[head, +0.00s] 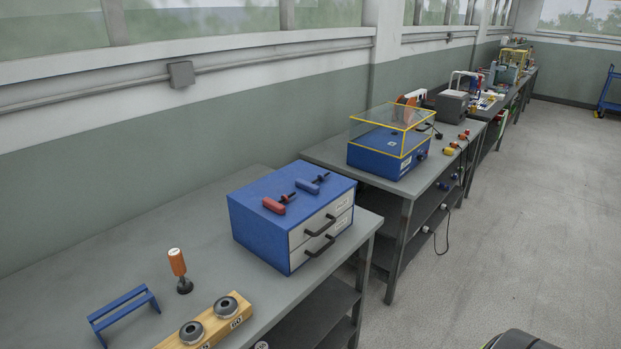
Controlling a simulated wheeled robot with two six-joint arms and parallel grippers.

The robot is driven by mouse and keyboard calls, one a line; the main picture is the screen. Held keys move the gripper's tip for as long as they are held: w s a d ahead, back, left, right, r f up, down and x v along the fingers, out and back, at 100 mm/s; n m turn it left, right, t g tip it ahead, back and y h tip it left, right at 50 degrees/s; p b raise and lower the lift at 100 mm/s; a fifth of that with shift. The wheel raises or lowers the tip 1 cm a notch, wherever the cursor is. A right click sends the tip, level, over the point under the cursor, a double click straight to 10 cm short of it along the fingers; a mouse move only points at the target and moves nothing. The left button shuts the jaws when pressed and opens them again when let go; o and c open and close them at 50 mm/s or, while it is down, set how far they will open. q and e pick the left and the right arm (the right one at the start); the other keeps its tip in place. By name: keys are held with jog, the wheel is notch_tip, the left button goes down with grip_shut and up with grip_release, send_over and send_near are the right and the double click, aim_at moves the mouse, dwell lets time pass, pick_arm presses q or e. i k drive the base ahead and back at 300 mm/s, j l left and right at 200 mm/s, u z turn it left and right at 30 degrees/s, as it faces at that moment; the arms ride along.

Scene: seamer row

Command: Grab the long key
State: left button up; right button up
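Two keys with dark shafts lie on top of a blue cabinet (262,238) on the near bench. One has a red handle (273,205) and lies nearer the front left. The other has a blue handle (307,187) and lies behind it to the right. Both shafts point toward the back right. The shafts look similar in length from here, so I cannot tell which key is the long one. Neither of my grippers is in view.
The cabinet has two light drawers, both shut, with black handles (319,225). On the near bench stand an orange-handled tool (177,263), a blue stand (124,306) and a wooden block (240,304) with metal rings. A blue machine with a clear yellow-edged cover (388,155) is on the bench beyond.

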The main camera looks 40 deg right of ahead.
aim_at(309, 188)
jog(key=k+l+z, duration=0.1)
jog(key=z, duration=1.1)
